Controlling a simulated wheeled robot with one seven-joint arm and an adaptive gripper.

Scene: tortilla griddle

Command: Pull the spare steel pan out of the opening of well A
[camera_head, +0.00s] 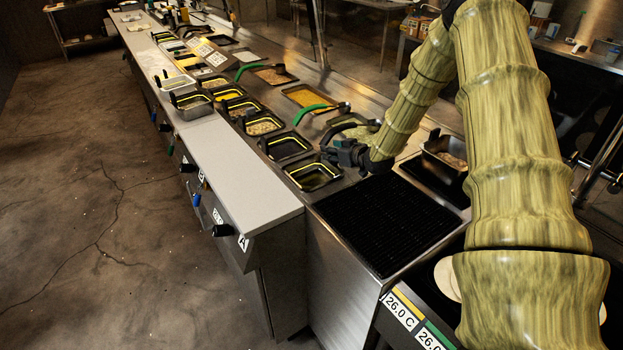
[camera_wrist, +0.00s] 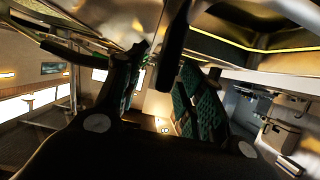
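The steel pan (camera_head: 313,178) sits down in the nearest opening of the counter row, which I take to be well A. A yellow line runs around its inside, and it looks empty. My gripper (camera_head: 340,152) is at the far right corner of this opening, close above the rim. In the wrist view my gripper (camera_wrist: 160,78) has its two green-padded fingers apart, with background showing between them. A steel edge with a yellow line (camera_wrist: 265,50) is at the upper right there. I cannot tell whether a finger touches the rim.
A black grate (camera_head: 385,222) lies in front of the opening. A steel pan with food (camera_head: 446,158) stands right of it. Several filled wells and a green-handled utensil (camera_head: 312,110) lie behind. The pale counter ledge (camera_head: 225,160) on the left is mostly clear.

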